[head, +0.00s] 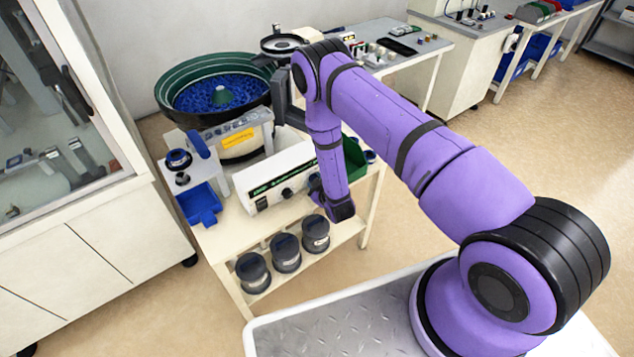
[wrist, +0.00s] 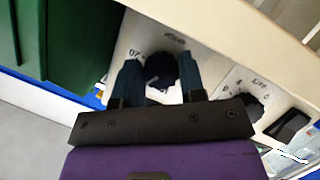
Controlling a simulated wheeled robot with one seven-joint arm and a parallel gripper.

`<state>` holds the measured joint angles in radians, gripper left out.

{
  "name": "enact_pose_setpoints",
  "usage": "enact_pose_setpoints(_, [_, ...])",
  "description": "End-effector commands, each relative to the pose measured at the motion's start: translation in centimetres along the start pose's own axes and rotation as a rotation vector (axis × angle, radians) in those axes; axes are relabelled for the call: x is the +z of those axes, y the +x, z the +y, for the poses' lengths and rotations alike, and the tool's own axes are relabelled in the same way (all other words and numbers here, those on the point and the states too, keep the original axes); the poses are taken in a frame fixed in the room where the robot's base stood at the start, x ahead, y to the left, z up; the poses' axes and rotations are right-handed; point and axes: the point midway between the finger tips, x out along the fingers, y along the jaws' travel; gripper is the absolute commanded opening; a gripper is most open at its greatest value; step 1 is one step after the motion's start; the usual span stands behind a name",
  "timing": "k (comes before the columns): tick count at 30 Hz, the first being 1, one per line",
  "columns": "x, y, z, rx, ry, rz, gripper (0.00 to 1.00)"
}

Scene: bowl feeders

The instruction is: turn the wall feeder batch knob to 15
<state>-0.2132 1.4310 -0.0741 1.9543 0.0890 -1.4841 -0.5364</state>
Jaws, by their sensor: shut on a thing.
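A white control box (head: 280,177) with a green display strip stands on the feeder table's front edge. In the wrist view its panel (wrist: 125,50) appears turned over, with a black knob (wrist: 160,68) ringed by small marks. My gripper (wrist: 158,78) is shut on this knob, one dark finger on each side. The knob's pointer and setting cannot be read. A second black knob (wrist: 247,107) sits further right in the wrist view, clear of the fingers. In the head view my gripper (head: 314,186) is at the box's right end and hides the held knob.
A green bowl feeder (head: 215,82) with blue parts stands behind the box. A green bin (head: 354,160) is right of the box; it fills the wrist view's upper left (wrist: 75,40). A blue tray (head: 200,204) lies left. Several dark round containers (head: 286,252) stand on the shelf below.

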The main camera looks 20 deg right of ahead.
Motion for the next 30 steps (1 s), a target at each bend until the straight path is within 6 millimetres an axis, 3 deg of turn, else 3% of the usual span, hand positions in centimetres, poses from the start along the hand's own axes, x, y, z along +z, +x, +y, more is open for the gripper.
enact_pose_setpoints(6, [0.0, 0.0, 0.0, -0.001, 0.0, -0.001, 0.14])
enact_pose_setpoints(7, [0.0, 0.0, 0.0, -0.001, 0.0, -0.001, 0.44])
enact_pose_setpoints(9, [0.0, 0.0, 0.0, -0.001, 0.0, -0.001, 0.6])
enact_pose_setpoints(10, [0.0, 0.0, 0.0, -0.001, 0.001, -0.001, 0.63])
enact_pose_setpoints(20, [0.0, -0.4, 0.0, -0.002, 0.001, -0.001, 0.63])
enact_pose_setpoints(23, [0.0, -1.4, -0.1, -0.002, 0.001, -0.002, 0.63])
enact_pose_setpoints(30, [0.1, -5.8, -0.1, -0.004, -0.001, -0.003, 0.63])
